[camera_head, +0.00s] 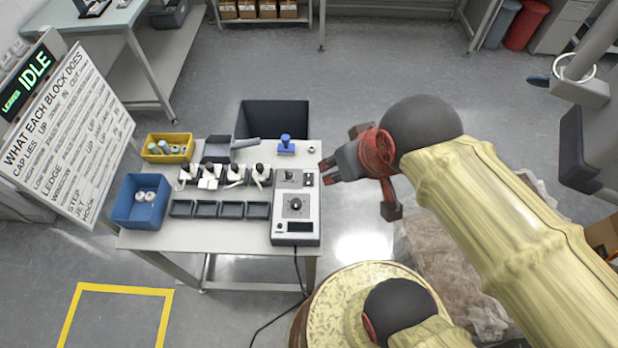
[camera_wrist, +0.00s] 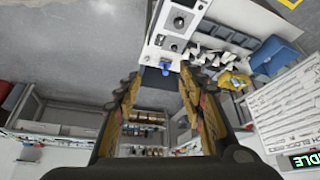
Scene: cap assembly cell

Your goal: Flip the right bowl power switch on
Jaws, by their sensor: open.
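The grey control box (camera_head: 281,215) stands at the right end of the work table. It has a large dark dial (camera_head: 295,204), a smaller knob on its upper panel (camera_head: 289,175), and a small dark switch-like part (camera_head: 308,180) at the upper right. Labels and switch positions are too small to read. My gripper (camera_head: 326,172) is open and empty, just right of the box's upper end in the head view, not visibly touching it. In the wrist view, the box (camera_wrist: 188,10) lies beyond the open fingers (camera_wrist: 161,76), at the top.
The table (camera_head: 165,240) also holds a blue bin (camera_head: 123,212), a yellow bin (camera_head: 150,158), several dark trays, white-and-black blocks and a blue-handled part (camera_head: 285,141). A dark bin (camera_head: 272,112) stands behind the table. A sign (camera_head: 68,130) rises at left. A cable hangs at the front.

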